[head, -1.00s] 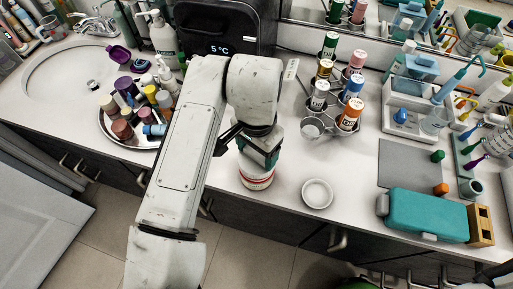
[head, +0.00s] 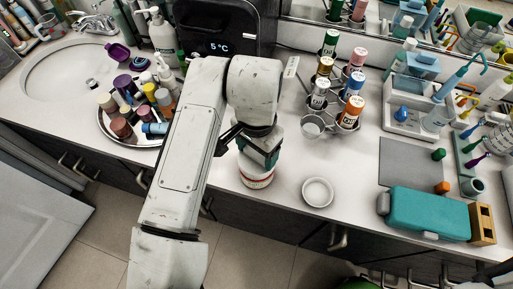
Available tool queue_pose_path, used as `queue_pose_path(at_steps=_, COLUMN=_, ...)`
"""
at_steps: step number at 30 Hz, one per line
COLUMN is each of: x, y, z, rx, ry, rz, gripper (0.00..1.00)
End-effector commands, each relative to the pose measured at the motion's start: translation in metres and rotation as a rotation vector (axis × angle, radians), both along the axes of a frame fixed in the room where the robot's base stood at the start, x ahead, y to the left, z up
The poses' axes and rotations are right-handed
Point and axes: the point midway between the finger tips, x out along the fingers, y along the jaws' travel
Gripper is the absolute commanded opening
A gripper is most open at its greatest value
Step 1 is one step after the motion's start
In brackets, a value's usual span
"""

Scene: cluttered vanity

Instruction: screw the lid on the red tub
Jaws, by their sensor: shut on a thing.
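The red tub (head: 257,180) stands upright near the front edge of the counter, with a white and red label on its visible lower part. My gripper (head: 259,157) points down right over the tub and is shut at its top. The lid is largely hidden by the fingers; I cannot make out how it sits on the rim. A shallow round white dish-like piece (head: 318,192) lies on the counter to the right of the tub, apart from it.
A round tray (head: 108,128) crowded with bottles is to the left, near the sink (head: 60,80). A wire rack of labelled cans (head: 350,110) stands behind right. A teal case (head: 428,213) and a grey mat (head: 408,160) lie further right. The counter around the white dish is clear.

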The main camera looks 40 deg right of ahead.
Motion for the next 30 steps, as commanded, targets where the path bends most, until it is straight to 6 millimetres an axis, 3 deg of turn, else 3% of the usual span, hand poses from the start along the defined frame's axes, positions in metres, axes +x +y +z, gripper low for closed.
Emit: queue_pose_path(at_steps=30, x=0.0001, y=0.0001, z=-0.0069, rx=0.000, ry=0.000, rz=0.000, gripper=0.44)
